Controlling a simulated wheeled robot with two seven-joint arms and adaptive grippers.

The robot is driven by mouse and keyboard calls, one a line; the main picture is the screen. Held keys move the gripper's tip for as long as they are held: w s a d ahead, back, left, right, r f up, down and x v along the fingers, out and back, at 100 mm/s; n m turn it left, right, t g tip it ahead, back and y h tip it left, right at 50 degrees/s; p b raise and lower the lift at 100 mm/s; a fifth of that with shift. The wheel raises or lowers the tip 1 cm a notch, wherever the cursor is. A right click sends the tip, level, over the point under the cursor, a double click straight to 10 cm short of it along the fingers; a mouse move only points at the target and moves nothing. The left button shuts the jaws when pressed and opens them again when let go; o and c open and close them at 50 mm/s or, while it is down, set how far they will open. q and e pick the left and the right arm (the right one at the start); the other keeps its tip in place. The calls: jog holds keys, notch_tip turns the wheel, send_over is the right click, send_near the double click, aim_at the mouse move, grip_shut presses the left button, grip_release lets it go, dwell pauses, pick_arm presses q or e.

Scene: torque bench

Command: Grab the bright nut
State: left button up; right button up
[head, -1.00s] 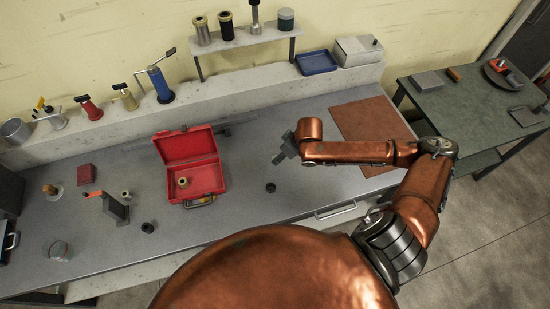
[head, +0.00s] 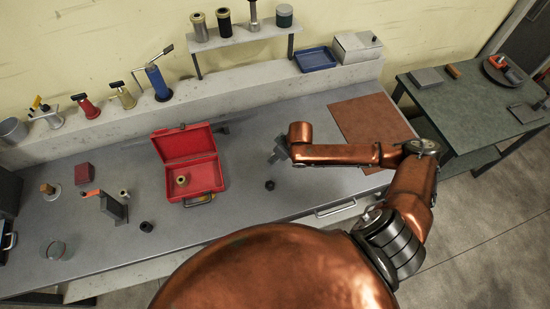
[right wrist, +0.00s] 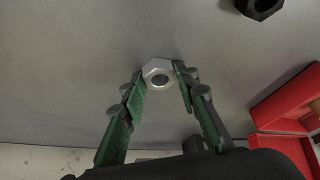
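The bright nut (right wrist: 158,74) is a silver hexagonal nut with a dark hole, seen over the grey bench in the right wrist view. My right gripper (right wrist: 160,70) has its two green-padded fingers apart, with one fingertip on each side of the nut. The gaps to the nut are very small, and firm contact does not show. In the head view my right gripper (head: 280,153) is low over the bench, and the bright nut cannot be made out there. My left gripper is not in view.
A dark nut (head: 269,185) lies near my right gripper and also shows in the right wrist view (right wrist: 260,6). An open red box (head: 208,176) holding a brass-coloured piece (head: 181,180) stands to the left. A brown mat (head: 375,130) lies to the right.

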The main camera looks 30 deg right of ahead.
grip_shut()
jog(key=shift+r, duration=0.1)
